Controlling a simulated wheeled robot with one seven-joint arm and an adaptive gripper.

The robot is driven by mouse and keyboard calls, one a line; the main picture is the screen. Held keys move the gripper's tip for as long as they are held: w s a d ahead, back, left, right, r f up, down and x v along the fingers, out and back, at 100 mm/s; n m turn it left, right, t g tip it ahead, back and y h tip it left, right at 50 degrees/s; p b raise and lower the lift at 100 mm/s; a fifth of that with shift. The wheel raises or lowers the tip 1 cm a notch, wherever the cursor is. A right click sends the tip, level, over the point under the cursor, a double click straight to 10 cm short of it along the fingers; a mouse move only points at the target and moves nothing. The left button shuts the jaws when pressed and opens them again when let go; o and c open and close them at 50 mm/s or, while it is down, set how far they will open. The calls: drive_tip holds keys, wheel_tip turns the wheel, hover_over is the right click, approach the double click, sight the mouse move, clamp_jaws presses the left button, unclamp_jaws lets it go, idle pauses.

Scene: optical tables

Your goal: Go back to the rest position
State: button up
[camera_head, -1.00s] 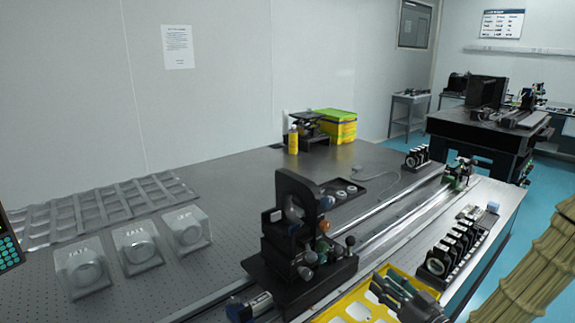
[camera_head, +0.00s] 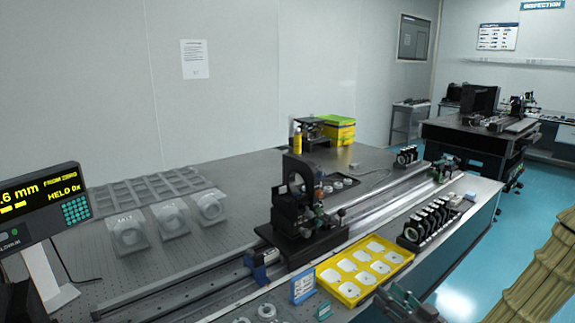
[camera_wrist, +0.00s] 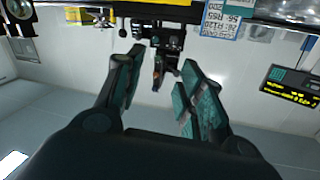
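My gripper (camera_head: 408,303) shows at the bottom right of the head view, in front of the optical table (camera_head: 482,193) and apart from it. In the wrist view my gripper (camera_wrist: 160,66) has its two fingers spread, with nothing held between them. The wrist picture is upside down, with the bench gear at its top.
On the table are a black optical mount (camera_head: 300,205) on a rail, a yellow tray (camera_head: 362,270), a row of lens holders (camera_head: 427,222) and clear boxes (camera_head: 127,233). A display (camera_head: 42,202) stands at left. Blue floor (camera_head: 480,262) lies open at right.

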drive_tip(key=s+a+f+m+g+h, duration=0.1)
drive_tip(key=s+a+f+g+h, duration=0.2)
drive_tip(key=f, duration=0.7)
drive_tip(key=s+f+m+g, duration=0.1)
drive_tip(key=s+f+g, duration=0.4)
drive_tip(key=f, duration=0.5)
drive_tip(key=s+f+g+h, duration=0.1)
drive_tip(key=s+f, duration=0.3)
drive_tip(key=s, duration=0.5)
drive_tip(key=s+f+m+g+h, duration=0.1)
drive_tip(key=s+f+g, duration=0.3)
drive_tip(key=s, duration=0.5)
drive_tip(key=s+f+g+h, duration=0.2)
drive_tip(key=s+f, duration=0.4)
drive_tip(key=s, duration=0.3)
drive_tip(key=shift+s+a+f+g+h, duration=0.2)
drive_tip(key=shift+s+a+g+h, duration=0.05)
drive_tip(key=shift+g+h, duration=0.05)
